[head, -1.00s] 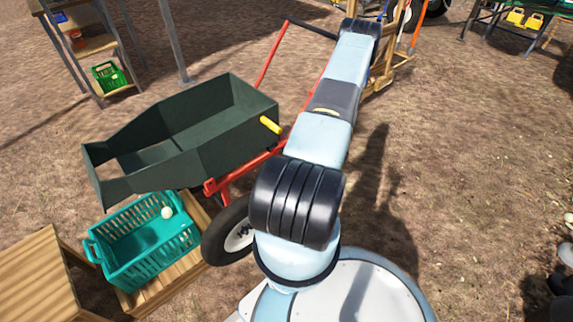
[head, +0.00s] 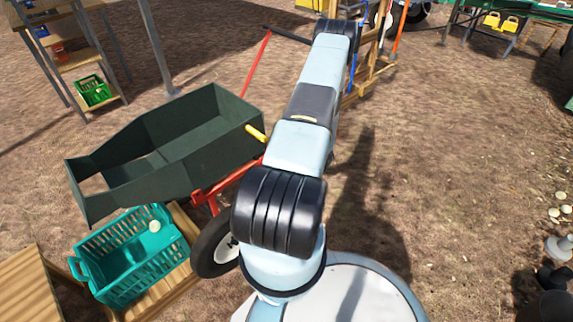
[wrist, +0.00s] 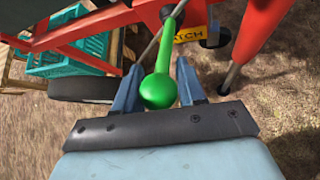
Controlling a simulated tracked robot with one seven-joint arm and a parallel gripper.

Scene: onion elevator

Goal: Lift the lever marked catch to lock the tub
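A green lever with a round knob (wrist: 158,91) is in the middle of the wrist view, its stem running up to the cart's red frame. A yellow plate reading "CATCH" (wrist: 190,34) sits beside the stem on the right. My gripper (wrist: 158,86) is open, with one blue finger on each side of the knob; I cannot tell whether either touches it. In the head view the dark green tub (head: 215,150) sits on the red-framed cart, a yellow handle (head: 256,133) at its near right corner. My arm hides the gripper and green lever there.
A teal basket (head: 130,262) holding a pale onion stands on a wooden platform left of the cart wheel (head: 212,250); the basket also shows in the wrist view (wrist: 80,52). Red frame bars (wrist: 262,35) pass close to my gripper. The ground at right is mostly open.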

